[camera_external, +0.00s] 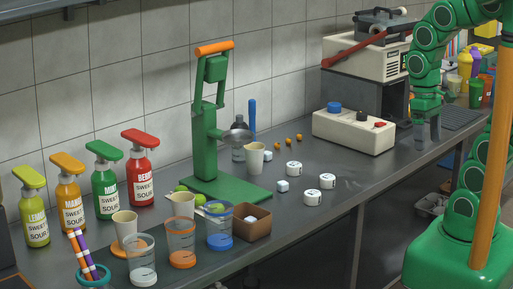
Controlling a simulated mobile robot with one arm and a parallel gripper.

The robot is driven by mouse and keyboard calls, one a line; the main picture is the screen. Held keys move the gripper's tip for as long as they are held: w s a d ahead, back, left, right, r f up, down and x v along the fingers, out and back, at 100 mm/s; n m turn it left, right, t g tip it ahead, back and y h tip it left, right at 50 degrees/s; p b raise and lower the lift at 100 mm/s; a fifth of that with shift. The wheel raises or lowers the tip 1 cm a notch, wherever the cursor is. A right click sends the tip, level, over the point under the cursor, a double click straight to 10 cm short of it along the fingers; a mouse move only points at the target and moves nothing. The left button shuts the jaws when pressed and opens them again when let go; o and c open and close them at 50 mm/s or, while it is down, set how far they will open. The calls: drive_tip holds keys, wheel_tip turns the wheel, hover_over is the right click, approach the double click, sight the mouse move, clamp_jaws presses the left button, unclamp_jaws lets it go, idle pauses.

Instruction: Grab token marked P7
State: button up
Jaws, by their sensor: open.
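The marks are too small to read, so I cannot tell which is P7. My gripper (427,140) points down over the counter at the right, to the right of the tokens and well apart from them. It is open, and no object shows in it.
A green press (208,125) stands left of the tokens. A cream control box (353,132) stands between the tokens and my gripper. Bottles (104,182) and cups (181,243) fill the left.

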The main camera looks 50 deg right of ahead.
drive_tip(key=w+a+m+t+y, duration=0.1)
drive_tip(key=w+a+m+y, duration=0.45)
drive_tip(key=w+a, duration=0.75)
drive_tip(key=w+d+f+m+t+y, duration=0.1)
drive_tip(key=w+m+t+y, duration=0.4)
drive_tip(key=w, duration=1.3)
drive_tip(key=m+t+h, duration=0.4)
drive_tip(key=m+t, duration=0.2)
drive_tip(key=m, duration=1.3)
approach(295, 164)
drive_tip(key=shift+w+a, duration=0.3)
drive_tip(key=shift+w, duration=0.1)
drive_tip(key=shift+f, duration=0.2)
drive_tip(key=shift+x, duration=3.85)
drive_tip(key=shift+d, duration=0.1)
